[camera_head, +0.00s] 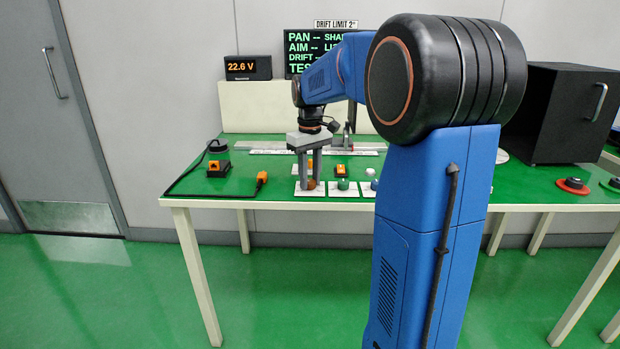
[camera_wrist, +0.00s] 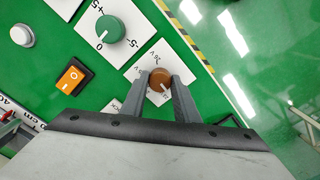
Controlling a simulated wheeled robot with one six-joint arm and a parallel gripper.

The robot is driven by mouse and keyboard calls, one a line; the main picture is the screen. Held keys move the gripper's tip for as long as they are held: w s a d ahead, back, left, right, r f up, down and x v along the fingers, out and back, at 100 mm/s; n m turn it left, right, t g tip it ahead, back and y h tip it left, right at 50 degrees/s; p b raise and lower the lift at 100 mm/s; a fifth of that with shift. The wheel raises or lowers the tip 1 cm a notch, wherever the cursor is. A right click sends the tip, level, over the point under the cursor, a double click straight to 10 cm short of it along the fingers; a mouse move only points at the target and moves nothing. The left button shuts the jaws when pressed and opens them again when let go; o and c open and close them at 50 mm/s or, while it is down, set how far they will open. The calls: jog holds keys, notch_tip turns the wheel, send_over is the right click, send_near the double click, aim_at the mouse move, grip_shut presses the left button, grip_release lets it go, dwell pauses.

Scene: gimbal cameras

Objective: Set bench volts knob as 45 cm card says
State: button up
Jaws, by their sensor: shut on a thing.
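The brown-orange knob (camera_wrist: 159,78) sits on a white scale plate (camera_wrist: 143,62) marked with V in the wrist view. My gripper (camera_wrist: 160,94) is shut on this knob, one grey finger on each side. In the head view my gripper (camera_head: 311,182) points straight down at the front of the green bench (camera_head: 280,191). The voltage display (camera_head: 248,67) reads 22.6 V. The 45 cm card's figures cannot be read in either view.
A green knob (camera_wrist: 110,29) on a scale from -5 to +5, an orange rocker switch (camera_wrist: 73,77) and a white button (camera_wrist: 22,35) are near. A partly hidden screen (camera_head: 300,57) stands behind. A black cabinet (camera_head: 560,112) stands right.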

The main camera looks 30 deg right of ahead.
aim_at(310, 181)
jog(key=shift+n, duration=0.5)
jog(key=o, duration=1.1)
jog(key=shift+c, duration=0.2)
notch_tip(310, 181, up, 17)
jog(key=shift+r, duration=0.2)
